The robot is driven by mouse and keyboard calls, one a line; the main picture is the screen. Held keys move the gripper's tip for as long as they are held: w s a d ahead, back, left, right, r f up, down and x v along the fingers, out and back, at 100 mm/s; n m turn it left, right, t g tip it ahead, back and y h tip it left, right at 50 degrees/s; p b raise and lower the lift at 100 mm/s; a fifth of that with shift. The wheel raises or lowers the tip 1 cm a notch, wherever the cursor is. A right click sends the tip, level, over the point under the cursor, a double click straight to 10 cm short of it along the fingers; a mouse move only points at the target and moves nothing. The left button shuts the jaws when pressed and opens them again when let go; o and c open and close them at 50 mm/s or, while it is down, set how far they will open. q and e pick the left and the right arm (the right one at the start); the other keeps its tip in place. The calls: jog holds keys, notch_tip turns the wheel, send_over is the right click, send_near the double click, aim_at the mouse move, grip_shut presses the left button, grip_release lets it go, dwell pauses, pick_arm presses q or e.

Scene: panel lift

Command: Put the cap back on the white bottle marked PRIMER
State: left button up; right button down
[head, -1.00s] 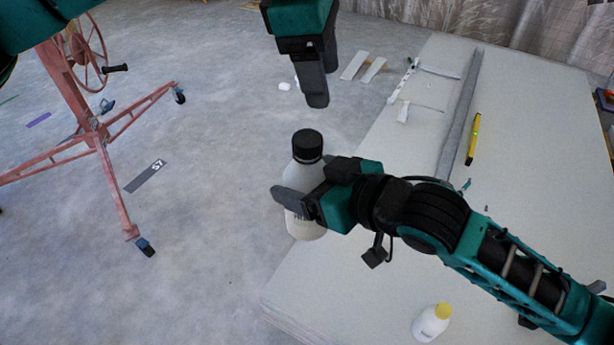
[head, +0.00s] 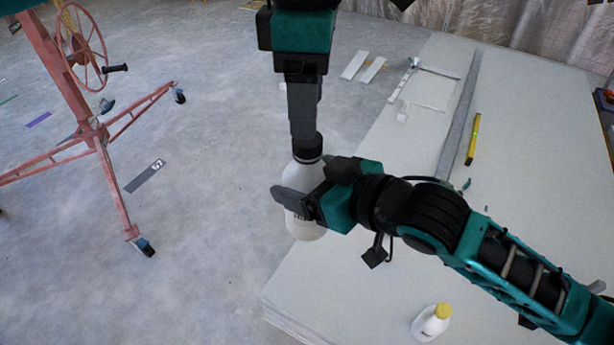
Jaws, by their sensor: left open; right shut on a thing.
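A white bottle (head: 304,227) with dark print, mostly hidden, is held upright in mid-picture. A black cap (head: 309,156) sits on its top; I cannot tell how tightly. My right gripper (head: 300,199) is shut around the bottle's body below the shoulder. My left gripper (head: 304,140) points straight down from above, open, with its fingertips at the cap's upper part. Its fingers overlap in this view and hide part of the cap, so I cannot tell if they touch it.
A yellow level (head: 473,139) and a long grey strip (head: 460,110) lie there too. A red wheeled lift (head: 105,160) stands left on the open floor.

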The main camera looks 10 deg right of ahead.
pick_arm(q)
jog(key=shift+f, duration=2.4)
jog(key=shift+c, duration=0.4)
